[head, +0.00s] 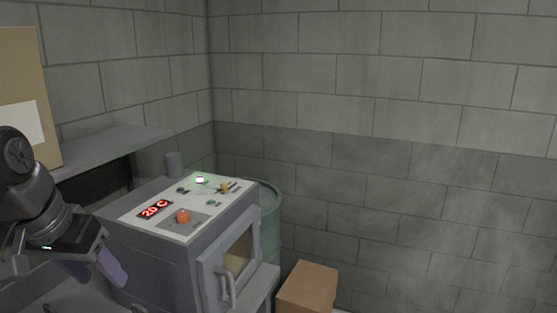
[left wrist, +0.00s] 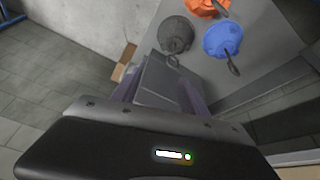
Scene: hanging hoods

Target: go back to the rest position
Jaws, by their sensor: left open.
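My left gripper (head: 93,268) is at the lower left in the head view, its two purplish fingers apart with nothing visible held. It is beside the left side of a grey oven-like machine (head: 150,253); whether they touch I cannot tell. In the left wrist view the fingers of the left gripper (left wrist: 160,88) stand apart on either side of a grey flat-faced shape. My right gripper is in no view.
The machine has a red "20 C" display (head: 155,208), an orange knob (head: 183,216) and a door handle (head: 228,290). A green drum (head: 270,215) and cardboard box (head: 308,287) stand beyond. Grey (left wrist: 176,35), blue (left wrist: 222,38) and orange (left wrist: 207,7) hoods show in the wrist view.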

